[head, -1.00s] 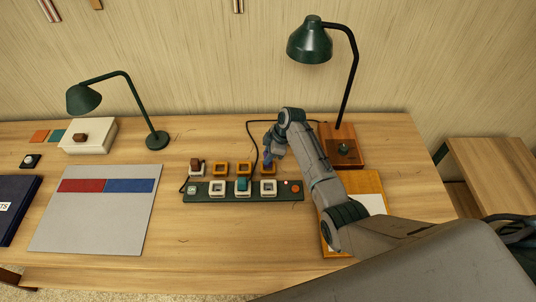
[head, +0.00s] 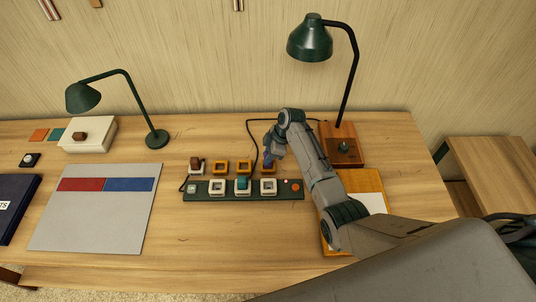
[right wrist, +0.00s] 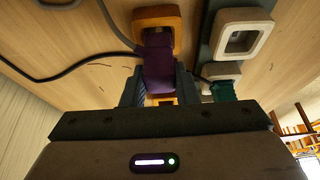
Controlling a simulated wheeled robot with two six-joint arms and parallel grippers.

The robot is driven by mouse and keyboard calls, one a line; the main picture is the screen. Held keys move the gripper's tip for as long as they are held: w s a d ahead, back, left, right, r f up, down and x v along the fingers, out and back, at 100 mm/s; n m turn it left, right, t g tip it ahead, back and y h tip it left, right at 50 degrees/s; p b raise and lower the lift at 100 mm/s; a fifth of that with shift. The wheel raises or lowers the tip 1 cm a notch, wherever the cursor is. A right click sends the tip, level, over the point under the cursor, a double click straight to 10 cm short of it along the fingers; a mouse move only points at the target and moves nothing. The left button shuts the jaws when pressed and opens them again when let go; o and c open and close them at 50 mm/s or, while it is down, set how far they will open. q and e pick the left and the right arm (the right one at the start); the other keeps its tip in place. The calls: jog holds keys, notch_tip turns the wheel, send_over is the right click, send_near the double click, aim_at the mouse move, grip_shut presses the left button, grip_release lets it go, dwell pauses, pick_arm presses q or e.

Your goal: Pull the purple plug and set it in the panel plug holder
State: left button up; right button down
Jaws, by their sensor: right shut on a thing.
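My right gripper (head: 268,162) is shut on the purple plug (right wrist: 158,68). The plug is at the right-hand orange square holder (head: 269,173), behind the power strip. In the right wrist view the plug's end overlaps the opening of that orange holder (right wrist: 157,16); I cannot tell how deep it sits. The green power strip (head: 205,197) has white square sockets. The right white socket (head: 268,187) is empty and a teal plug (head: 242,183) stands in the middle one. My left gripper is out of view.
Two more orange holders (head: 221,166) stand to the left, with a brown plug (head: 196,164) beside them. A dark cable (head: 249,130) runs behind. A lamp on a wooden base (head: 345,158) stands right; a grey mat (head: 95,225) lies left.

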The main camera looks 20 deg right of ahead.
jog(key=shift+f+b, duration=0.65)
jog(key=shift+f, duration=0.45)
jog(key=c, duration=1.1)
grip_release()
jog(key=shift+o, duration=0.2)
jog(key=b+v, duration=0.2)
jog(key=v, duration=0.8)
jog(key=shift+d+r+b, duration=0.2)
jog(key=shift+r+b, duration=0.15)
jog(key=shift+s+f, duration=0.1)
jog(key=shift+s, duration=0.05)
